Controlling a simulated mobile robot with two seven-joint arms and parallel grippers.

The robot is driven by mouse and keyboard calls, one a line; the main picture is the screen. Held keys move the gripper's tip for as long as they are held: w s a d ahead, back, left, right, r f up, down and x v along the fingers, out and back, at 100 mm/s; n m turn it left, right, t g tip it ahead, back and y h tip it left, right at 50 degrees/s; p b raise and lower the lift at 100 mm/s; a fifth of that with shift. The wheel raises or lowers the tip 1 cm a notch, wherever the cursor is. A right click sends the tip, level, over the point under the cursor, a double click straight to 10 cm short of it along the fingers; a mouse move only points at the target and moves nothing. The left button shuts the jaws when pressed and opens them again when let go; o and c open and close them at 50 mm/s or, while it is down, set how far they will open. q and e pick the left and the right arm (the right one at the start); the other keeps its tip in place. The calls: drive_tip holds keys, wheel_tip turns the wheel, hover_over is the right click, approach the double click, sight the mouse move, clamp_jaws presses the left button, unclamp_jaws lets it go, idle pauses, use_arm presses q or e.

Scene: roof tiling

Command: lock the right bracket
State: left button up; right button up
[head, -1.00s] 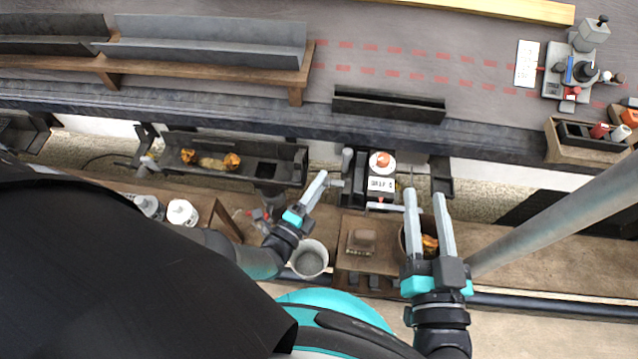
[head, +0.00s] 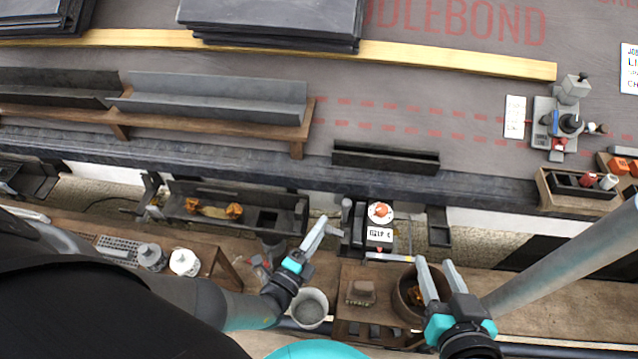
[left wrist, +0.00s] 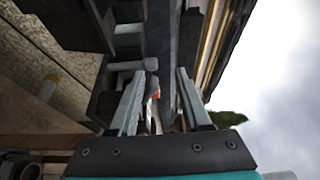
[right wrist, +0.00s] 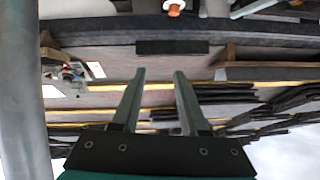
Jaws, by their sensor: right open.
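The dark bracket assembly at the gutter's right end carries a grey upright peg (head: 347,207) and a box with an orange-and-white round cap (head: 380,212) and a lettered white label. A separate dark bracket piece (head: 439,227) stands to its right. I cannot tell which is the right bracket or whether it is locked. My left gripper (head: 330,232) is just left of the box, below the peg. In the left wrist view its fingers are apart, with a grey rounded handle (left wrist: 128,66) by the left fingertip. My right gripper (head: 434,264) is open and empty above a brown bucket (head: 404,296).
The gutter trough (head: 180,208) with orange-brown clumps lies left of the box. A grey cup (head: 310,308) and a wooden stand (head: 352,312) are below my left gripper. A dark channel piece (head: 385,158) lies on the roof edge. A wooden tray (head: 578,196) is at right.

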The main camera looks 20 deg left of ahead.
drive_tip(key=s+d+f+g+h+p, duration=0.2)
drive_tip(key=s+d+g+h+p, duration=0.25)
drive_tip(key=d+g, duration=0.3)
use_arm(q)
wheel_tip(320, 180, up, 17)
drive_tip(key=p, duration=0.9)
drive_tip(key=shift+r, duration=0.15)
use_arm(e)
drive_tip(key=s+d+f+g, duration=0.1)
drive_tip(key=s+f, duration=0.3)
drive_tip(key=f, duration=0.4)
drive_tip(key=s+d+f, duration=0.2)
drive_tip(key=s+f, duration=0.1)
drive_tip(key=f, duration=0.6)
drive_tip(key=shift+s+d+g, duration=0.35)
drive_tip(key=shift+s, duration=0.05)
